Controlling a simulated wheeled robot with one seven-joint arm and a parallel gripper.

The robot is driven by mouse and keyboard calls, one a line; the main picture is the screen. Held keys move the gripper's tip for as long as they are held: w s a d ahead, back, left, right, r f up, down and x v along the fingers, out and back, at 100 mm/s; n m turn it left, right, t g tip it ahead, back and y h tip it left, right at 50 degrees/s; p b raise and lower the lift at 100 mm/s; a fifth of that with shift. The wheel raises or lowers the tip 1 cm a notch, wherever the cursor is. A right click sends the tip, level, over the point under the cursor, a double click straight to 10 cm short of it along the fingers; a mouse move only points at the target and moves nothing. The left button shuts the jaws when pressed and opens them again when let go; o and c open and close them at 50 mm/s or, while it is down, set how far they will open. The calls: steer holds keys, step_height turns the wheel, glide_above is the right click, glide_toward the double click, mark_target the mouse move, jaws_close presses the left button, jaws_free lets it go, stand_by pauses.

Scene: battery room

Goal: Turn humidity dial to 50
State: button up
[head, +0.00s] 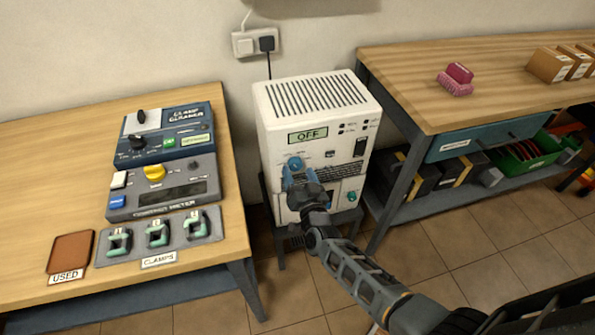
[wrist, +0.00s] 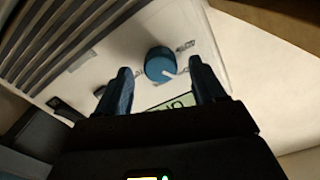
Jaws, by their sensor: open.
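The white dehumidifier-like unit (head: 270,128) stands against the wall, and its display (head: 307,135) reads OFF. The blue dial (head: 295,163) is on its front below the display; it also shows in the wrist view (wrist: 158,62), with a white pointer mark and small printed labels around it that are too small to read. My gripper (head: 298,178) is in front of the dial. In the wrist view my gripper (wrist: 161,72) is open, with one dark finger on each side of the dial and gaps between fingers and dial. Whether the fingertips reach its depth is unclear.
A wooden bench (head: 60,150) at left holds a clamp cleaner (head: 165,130), a meter (head: 150,200) and several clamps. A second bench (head: 420,70) at right holds a pink block (head: 455,85) and boxes. A black switch (head: 360,147) and teal knob (head: 351,197) are on the unit.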

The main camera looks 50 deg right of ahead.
steer(key=v, duration=0.6)
steer(key=shift+s+a, duration=0.1)
stand_by(0.4)
steer(key=s+a+r+n+t+y, duration=0.1)
steer(key=s+a+r+n+y, duration=0.25)
steer(key=s+a, duration=0.4)
steer(key=s+a+r+n+y, duration=0.3)
steer(key=s+a+r, duration=0.2)
steer(key=s, duration=0.6)
steer(key=s+a+r+n+y, duration=0.1)
steer(key=s+a+r+n, duration=0.1)
steer(key=s+r, duration=0.4)
steer(key=s+a+r+n+g+y, duration=0.1)
steer(key=s+a+r+n+y, duration=0.1)
steer(key=s+r, duration=0.4)
step_height(320, 180, up, 5)
steer(key=shift+a+f+n, duration=0.2)
steer(key=shift+a+n, duration=0.15)
steer(key=shift+a, duration=0.55)
steer(key=shift+s+y, duration=0.1)
steer(key=shift+y, duration=0.15)
